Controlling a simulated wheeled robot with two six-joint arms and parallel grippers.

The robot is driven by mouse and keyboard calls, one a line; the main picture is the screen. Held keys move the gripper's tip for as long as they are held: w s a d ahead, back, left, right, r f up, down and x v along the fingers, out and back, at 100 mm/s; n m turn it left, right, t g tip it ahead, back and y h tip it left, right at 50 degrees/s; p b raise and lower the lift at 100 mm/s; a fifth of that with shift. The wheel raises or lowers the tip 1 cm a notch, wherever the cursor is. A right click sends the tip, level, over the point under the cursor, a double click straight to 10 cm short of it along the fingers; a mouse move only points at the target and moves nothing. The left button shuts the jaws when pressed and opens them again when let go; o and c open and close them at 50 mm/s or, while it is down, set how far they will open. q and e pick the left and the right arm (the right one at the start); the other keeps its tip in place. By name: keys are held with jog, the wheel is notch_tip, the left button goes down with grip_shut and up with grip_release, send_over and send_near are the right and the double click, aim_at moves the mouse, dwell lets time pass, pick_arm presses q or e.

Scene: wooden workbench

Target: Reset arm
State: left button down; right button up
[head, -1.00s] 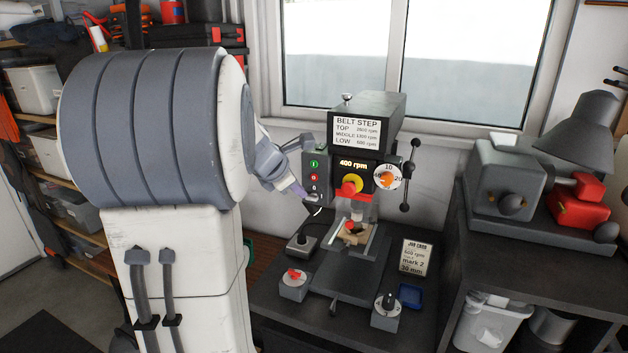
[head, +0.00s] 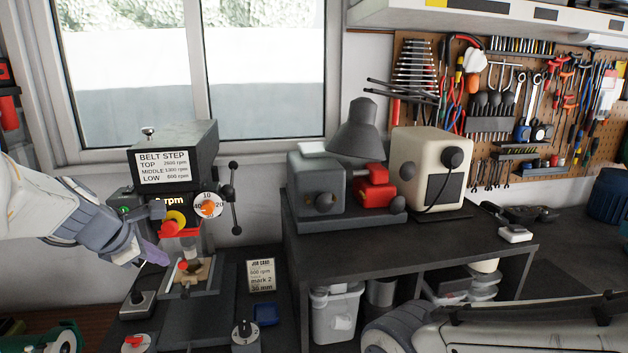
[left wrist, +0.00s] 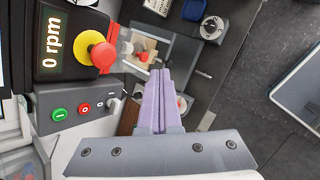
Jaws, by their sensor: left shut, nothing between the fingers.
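My left gripper (head: 157,256) comes in from the left in the head view, in front of the drill press (head: 178,150). Its lilac fingers are together and empty; they also show in the left wrist view (left wrist: 165,75). The fingers are in the air near the press's red and yellow stop knob (left wrist: 103,53), apart from it. The left wrist display (left wrist: 54,37) reads 0 rpm. A small wooden piece (head: 195,271) lies on the press table below. A large pale link of mine fills the lower right of the head view; no right gripper fingers show.
A job card (head: 261,275) and a blue tray (head: 265,314) stand right of the press. A grey machine (head: 317,185), a lamp (head: 358,130) and a cream box (head: 430,170) stand on the raised bench. Control boxes with knobs (head: 245,333) sit in front.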

pick_arm(q)
jog(key=s+d+f+m+g+h+b, duration=0.15)
jog(key=s+d+f+m, duration=0.3)
jog(key=d+m, duration=0.5)
jog(key=s+d+f+m+g+h+b, duration=0.1)
jog(key=s+d+f+m+g, duration=0.4)
jog(key=d, duration=0.8)
jog(key=s+d+f+m+y+b, duration=0.1)
jog(key=s+d+f+m, duration=0.1)
jog(key=s+m, duration=0.6)
jog(key=s+d+f+m+g+y+b, duration=0.1)
jog(key=s+d+f+m, duration=0.2)
jog(key=s+m, duration=0.6)
jog(key=shift+d+f+m, duration=0.2)
jog(key=shift+f+m, duration=0.25)
jog(key=shift+f, duration=0.2)
